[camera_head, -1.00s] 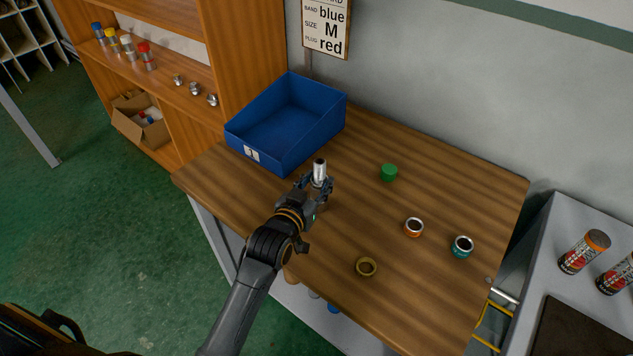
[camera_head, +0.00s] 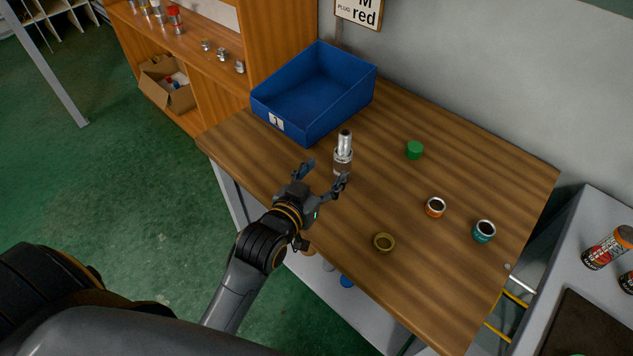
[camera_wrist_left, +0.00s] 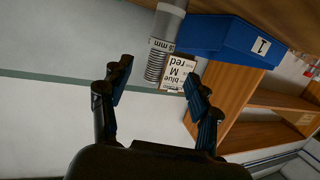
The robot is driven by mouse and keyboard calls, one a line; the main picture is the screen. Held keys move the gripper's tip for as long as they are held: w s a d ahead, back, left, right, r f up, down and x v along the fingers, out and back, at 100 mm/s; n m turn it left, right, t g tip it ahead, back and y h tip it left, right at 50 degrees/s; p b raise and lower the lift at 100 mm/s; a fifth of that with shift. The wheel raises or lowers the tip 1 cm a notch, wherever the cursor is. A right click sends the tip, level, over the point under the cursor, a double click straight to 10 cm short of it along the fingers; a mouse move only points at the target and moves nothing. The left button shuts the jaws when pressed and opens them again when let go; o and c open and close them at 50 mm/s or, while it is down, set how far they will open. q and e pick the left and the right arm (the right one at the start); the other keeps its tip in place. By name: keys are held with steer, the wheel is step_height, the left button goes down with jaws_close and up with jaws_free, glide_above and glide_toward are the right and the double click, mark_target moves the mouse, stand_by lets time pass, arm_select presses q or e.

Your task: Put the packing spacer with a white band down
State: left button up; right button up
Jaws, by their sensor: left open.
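The packing spacer (camera_head: 343,152) stands upright on the wooden table in front of the blue bin. It is a silver piece with a narrower top. In the left wrist view it (camera_wrist_left: 170,22) shows a pale band with partly readable "mm" print and a coil-like part beyond the fingertips. My left gripper (camera_head: 325,174) is open and empty, on the near side of the spacer. One fingertip is close to the spacer's lower end in the head view; I cannot tell whether it touches. My right gripper is not in view.
The blue bin (camera_head: 277,123) stands at the table's back left. A green cap (camera_head: 414,150), an orange ring (camera_head: 435,208), a teal ring (camera_head: 484,232) and an olive ring (camera_head: 384,243) are spread to the right and front. The table (camera_head: 490,185) has free room between them.

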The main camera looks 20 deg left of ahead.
arm_select(q)
steer(key=v, duration=0.3)
steer(key=shift+s, duration=0.25)
